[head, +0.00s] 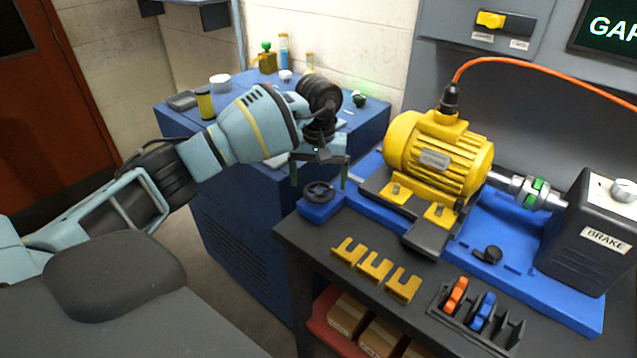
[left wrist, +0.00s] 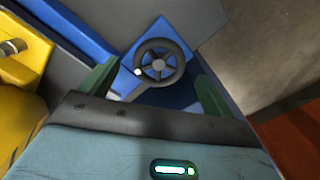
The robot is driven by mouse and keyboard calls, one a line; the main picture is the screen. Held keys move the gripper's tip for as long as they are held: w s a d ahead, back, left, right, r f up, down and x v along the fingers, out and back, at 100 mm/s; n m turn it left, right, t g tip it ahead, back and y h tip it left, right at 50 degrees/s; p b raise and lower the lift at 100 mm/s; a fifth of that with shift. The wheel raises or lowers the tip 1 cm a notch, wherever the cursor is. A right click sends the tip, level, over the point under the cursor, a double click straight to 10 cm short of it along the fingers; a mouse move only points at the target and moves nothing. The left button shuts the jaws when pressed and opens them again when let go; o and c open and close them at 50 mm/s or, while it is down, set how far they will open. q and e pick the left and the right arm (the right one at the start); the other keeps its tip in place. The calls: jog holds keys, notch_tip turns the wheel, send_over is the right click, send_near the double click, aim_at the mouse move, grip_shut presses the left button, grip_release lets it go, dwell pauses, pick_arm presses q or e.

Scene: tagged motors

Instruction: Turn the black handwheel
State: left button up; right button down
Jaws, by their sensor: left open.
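The black handwheel (head: 318,192) sits on the left end of the blue base plate (head: 480,240), beside the yellow motor (head: 437,160). In the left wrist view the handwheel (left wrist: 159,65) shows its round rim, spokes and a small white knob at the lower left of the rim. My left gripper (head: 320,178) is open and points down, just above the handwheel and apart from it. In the left wrist view its two green-padded fingers (left wrist: 152,95) stand on either side of the wheel. Nothing is between the pads. My right gripper is out of view.
Several yellow U-shaped brackets (head: 375,268) lie at the bench's front edge (head: 330,262), beside a black rack (head: 475,322) with orange and blue clips. The brake box (head: 592,235) stands at the right. A blue cabinet (head: 235,200) with bottles stands behind my left arm.

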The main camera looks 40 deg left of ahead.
pick_arm(q)
jog(key=shift+f, duration=1.1)
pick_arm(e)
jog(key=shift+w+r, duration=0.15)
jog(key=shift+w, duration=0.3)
pick_arm(q)
jog(key=c, duration=1)
jog(key=shift+o, duration=0.2)
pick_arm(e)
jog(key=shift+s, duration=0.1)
